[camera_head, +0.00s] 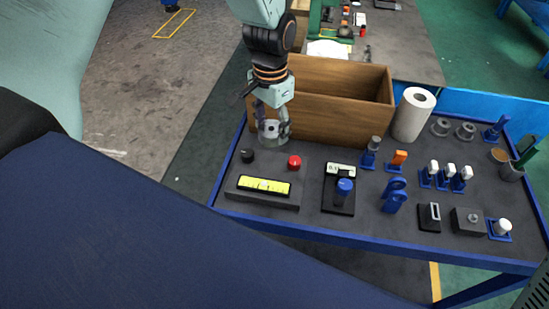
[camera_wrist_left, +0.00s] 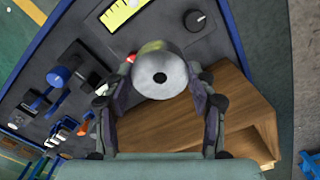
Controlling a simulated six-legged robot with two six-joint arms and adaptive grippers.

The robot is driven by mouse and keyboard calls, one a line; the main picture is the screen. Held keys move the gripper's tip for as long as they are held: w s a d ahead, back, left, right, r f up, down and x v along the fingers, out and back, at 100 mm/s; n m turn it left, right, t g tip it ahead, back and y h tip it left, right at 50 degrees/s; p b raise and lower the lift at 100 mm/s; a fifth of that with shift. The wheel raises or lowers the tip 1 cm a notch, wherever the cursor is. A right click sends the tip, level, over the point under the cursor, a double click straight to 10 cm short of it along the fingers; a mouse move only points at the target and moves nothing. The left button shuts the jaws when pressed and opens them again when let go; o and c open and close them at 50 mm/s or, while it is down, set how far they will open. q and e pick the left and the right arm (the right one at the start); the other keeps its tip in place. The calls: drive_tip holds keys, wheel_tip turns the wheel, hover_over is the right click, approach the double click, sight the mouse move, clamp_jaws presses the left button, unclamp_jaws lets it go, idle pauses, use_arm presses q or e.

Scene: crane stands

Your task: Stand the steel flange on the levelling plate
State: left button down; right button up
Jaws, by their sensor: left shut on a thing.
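My left gripper (camera_head: 272,118) is shut on the steel flange (camera_head: 271,132), a round grey metal piece. In the left wrist view the flange (camera_wrist_left: 160,76) shows as a round disc with a dark centre hole, between the two fingers of the gripper (camera_wrist_left: 160,90). In the head view it is just behind the dark levelling plate (camera_head: 270,171); whether it touches anything below is unclear. The plate carries a yellow level (camera_head: 264,186), a black knob (camera_head: 247,155) and a red knob (camera_head: 294,162). My right gripper is not in view.
A wooden box (camera_head: 335,105) stands close behind and right of the gripper. A paper roll (camera_head: 413,113), two grey rings (camera_head: 440,126) and a black stand with a blue knob (camera_head: 344,188) are to the right, among several small fixtures. The table has a blue edge (camera_head: 400,252).

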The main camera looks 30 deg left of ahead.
use_arm(q)
hover_over(271, 164)
drive_tip(key=f, duration=0.5)
drive_tip(key=shift+s+f+b, duration=0.25)
drive_tip(key=shift+s+b, duration=0.05)
drive_tip(key=shift+s, duration=0.05)
drive_tip(key=f, duration=0.4)
drive_tip(key=shift+w, duration=0.35)
drive_tip(key=shift+s+f, duration=0.1)
drive_tip(key=shift+f, duration=0.05)
drive_tip(key=shift+s, duration=0.1)
drive_tip(key=c, duration=0.7)
unclamp_jaws()
drive_tip(key=shift+f, duration=0.15)
drive_tip(key=shift+o, duration=1.3)
